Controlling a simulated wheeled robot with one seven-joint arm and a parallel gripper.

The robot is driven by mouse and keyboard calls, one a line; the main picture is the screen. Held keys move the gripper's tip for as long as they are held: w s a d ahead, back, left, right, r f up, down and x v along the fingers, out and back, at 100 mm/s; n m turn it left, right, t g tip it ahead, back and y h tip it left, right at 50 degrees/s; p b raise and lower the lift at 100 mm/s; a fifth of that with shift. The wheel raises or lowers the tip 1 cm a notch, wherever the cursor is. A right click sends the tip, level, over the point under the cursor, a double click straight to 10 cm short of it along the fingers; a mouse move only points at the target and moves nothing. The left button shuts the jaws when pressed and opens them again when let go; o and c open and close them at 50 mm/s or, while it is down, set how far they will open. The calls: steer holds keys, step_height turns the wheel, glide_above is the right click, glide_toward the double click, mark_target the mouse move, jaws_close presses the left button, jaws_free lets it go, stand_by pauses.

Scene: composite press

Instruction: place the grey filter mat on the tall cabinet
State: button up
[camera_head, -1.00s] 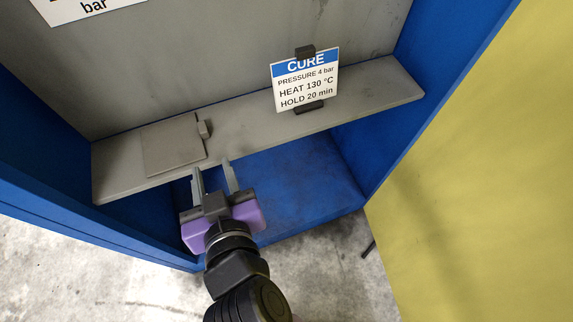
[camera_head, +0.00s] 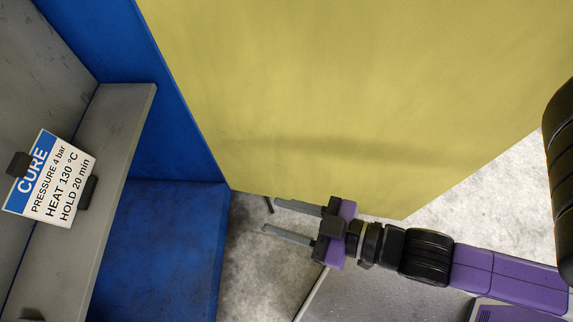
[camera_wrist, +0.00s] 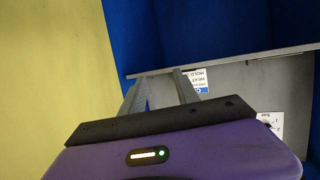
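My gripper (camera_head: 270,216) is open and empty, its two grey fingers parallel and apart, over the floor in front of the yellow face. The fingers also show in the wrist view (camera_wrist: 162,80), pointing toward the grey shelf. The grey filter mat is not clearly visible now; only a small dark grey piece (camera_head: 32,314) shows at the lower left edge, and I cannot tell whether it belongs to the mat. A large plain yellow face (camera_head: 340,90) stands right of the blue housing; I cannot tell whether it is the tall cabinet.
The grey shelf (camera_head: 100,180) runs inside the blue housing (camera_head: 165,240). A CURE sign (camera_head: 50,178) stands on it; signs show in the wrist view too. The concrete floor (camera_head: 255,270) is clear between the housing and my arm.

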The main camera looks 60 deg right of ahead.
steer(key=s+d+r+m+h, duration=0.3)
steer(key=s+d, duration=0.1)
steer(key=s, duration=0.2)
steer(key=shift+s+d+r+t, duration=0.3)
steer(key=shift+s+r+t, duration=0.1)
